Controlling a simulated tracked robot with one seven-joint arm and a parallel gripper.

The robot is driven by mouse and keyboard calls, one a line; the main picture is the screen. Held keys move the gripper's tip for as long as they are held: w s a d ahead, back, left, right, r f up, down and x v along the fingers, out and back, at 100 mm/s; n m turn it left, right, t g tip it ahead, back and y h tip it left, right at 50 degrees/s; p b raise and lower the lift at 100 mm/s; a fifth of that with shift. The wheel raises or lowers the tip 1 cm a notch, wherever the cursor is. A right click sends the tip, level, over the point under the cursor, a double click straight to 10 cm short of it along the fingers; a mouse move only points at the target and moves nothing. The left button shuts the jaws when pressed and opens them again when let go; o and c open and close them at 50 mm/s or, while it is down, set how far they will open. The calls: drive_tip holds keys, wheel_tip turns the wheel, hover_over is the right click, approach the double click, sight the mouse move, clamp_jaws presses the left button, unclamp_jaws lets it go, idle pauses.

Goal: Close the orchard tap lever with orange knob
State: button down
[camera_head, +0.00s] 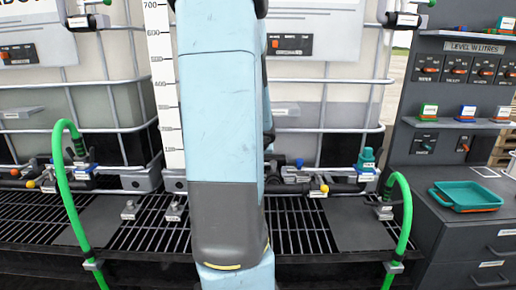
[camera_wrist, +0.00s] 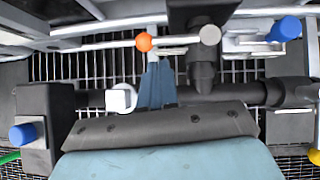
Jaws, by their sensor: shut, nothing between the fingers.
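The orange knob (camera_wrist: 143,41) shows in the wrist view just beyond my fingertips, slightly to their left. A pale lever bar (camera_wrist: 175,40) runs from it to the right, towards a round grey end (camera_wrist: 210,35). My gripper (camera_wrist: 156,64) has its blue-grey fingers together and empty, pointing up the picture at the bar. I cannot tell whether the fingertips touch the lever. A dark pipe (camera_wrist: 235,94) crosses behind the fingers. In the head view my arm hides the gripper and this lever. Which tap is the orchard one cannot be read.
Blue knobs (camera_wrist: 285,29) and a yellow knob (camera_wrist: 315,156) lie around the pipes in the wrist view. In the head view, green hoses (camera_head: 66,190) arch at both sides over a black grating (camera_head: 135,232). A teal tray (camera_head: 467,196) sits on the right cabinet.

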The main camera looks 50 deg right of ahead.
drive_tip(key=v, duration=0.8)
drive_tip(key=shift+s+a+r, duration=0.15)
drive_tip(key=shift+a+r, duration=0.05)
drive_tip(key=shift+r, duration=0.05)
idle(0.5)
idle(0.6)
drive_tip(key=w+a+r+n+t+y, duration=0.1)
drive_tip(key=w+a+r+n+y, duration=0.15)
drive_tip(key=a+n, duration=0.95)
drive_tip(key=w+a+r+n+t+y, duration=0.1)
drive_tip(key=w+a+r+n+y, duration=0.2)
drive_tip(key=a+n, duration=0.85)
drive_tip(key=s+a+r+n+g, duration=0.1)
drive_tip(key=s+a+n, duration=0.3)
drive_tip(key=a+n, duration=0.4)
drive_tip(key=s+a+r+n, duration=0.2)
drive_tip(key=s+a+n, duration=0.3)
drive_tip(key=n, duration=0.9)
drive_tip(key=a, duration=0.3)
drive_tip(key=shift+s+a+g, duration=0.2)
drive_tip(key=shift+a+g, duration=0.2)
